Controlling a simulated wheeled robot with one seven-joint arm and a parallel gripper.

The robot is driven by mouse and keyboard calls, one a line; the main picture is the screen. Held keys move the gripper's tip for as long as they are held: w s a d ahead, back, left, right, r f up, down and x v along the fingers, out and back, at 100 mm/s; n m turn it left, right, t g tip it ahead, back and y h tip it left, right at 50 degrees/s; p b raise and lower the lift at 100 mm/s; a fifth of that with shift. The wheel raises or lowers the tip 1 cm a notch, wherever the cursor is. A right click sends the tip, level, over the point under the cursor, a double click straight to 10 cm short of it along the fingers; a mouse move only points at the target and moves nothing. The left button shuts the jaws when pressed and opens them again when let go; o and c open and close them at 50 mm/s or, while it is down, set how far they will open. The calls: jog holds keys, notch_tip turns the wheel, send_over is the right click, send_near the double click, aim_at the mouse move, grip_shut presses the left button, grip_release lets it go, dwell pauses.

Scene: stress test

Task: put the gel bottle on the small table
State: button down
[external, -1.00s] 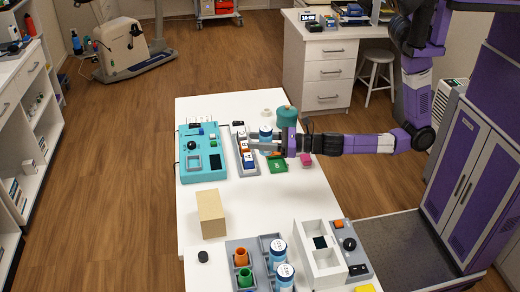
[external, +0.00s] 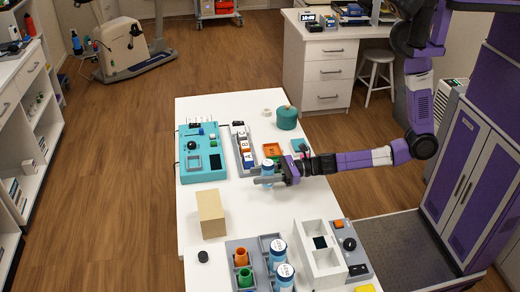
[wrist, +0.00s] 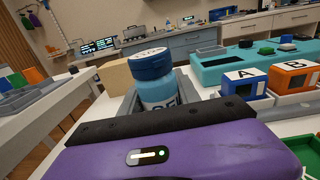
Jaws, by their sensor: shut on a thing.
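The gel bottle is a pale blue bottle with a dark blue cap; in the external view (external: 267,166) it stands upright between my fingers. It also shows in the wrist view (wrist: 157,88), with part of its label visible and its lower end hidden behind my gripper. My gripper (external: 266,181) is shut on it, over the middle of the long white table (external: 262,215). Whether the bottle's base touches the tabletop cannot be told. No separate surface is clearly marked as the small table; another white table (wrist: 70,125) shows at left in the wrist view.
A tan block (external: 211,214) stands front left of my gripper. A teal control box (external: 203,170) and a lettered block rack (external: 243,155) lie behind. A tray with cups and bottles (external: 230,268) and a white box (external: 318,255) fill the front. Bare tabletop lies between.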

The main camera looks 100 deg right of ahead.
jog(key=shift+w+d+m+h, duration=0.15)
jog(key=shift+d+h, duration=0.1)
jog(key=shift+d, duration=0.3)
jog(key=shift+w+d+m+h, duration=0.15)
jog(key=shift+d+h, duration=0.1)
jog(key=shift+d, duration=0.25)
jog(key=shift+a+r, duration=0.1)
jog(key=shift+a, duration=0.2)
jog(key=w+a+r+n+g+y+p, duration=0.1)
jog(key=w+a+r+n+g+y, duration=0.1)
jog(key=w+a+r+n+y, duration=0.5)
jog(key=w+a+r+g+y+p, duration=0.15)
jog(key=a+r+y, duration=0.3)
jog(key=a, duration=0.65)
jog(key=s+a+r+n+g+y+p, duration=0.25)
jog(key=a+n+g+y, duration=0.45)
jog(key=a+g, duration=0.65)
jog(key=s+a+f+n+b, duration=0.1)
jog(key=f+b, duration=0.1)
jog(key=s+f+n+b, duration=0.1)
jog(key=f+b, duration=0.2)
jog(key=s+a+f+n+b, duration=0.1)
jog(key=f+b, duration=0.2)
jog(key=shift+s+a+f+h, duration=0.1)
jog(key=shift+s+a+h, duration=0.15)
jog(key=shift+s+a, duration=0.1)
jog(key=shift+d+f, duration=0.1)
jog(key=shift+f, duration=0.15)
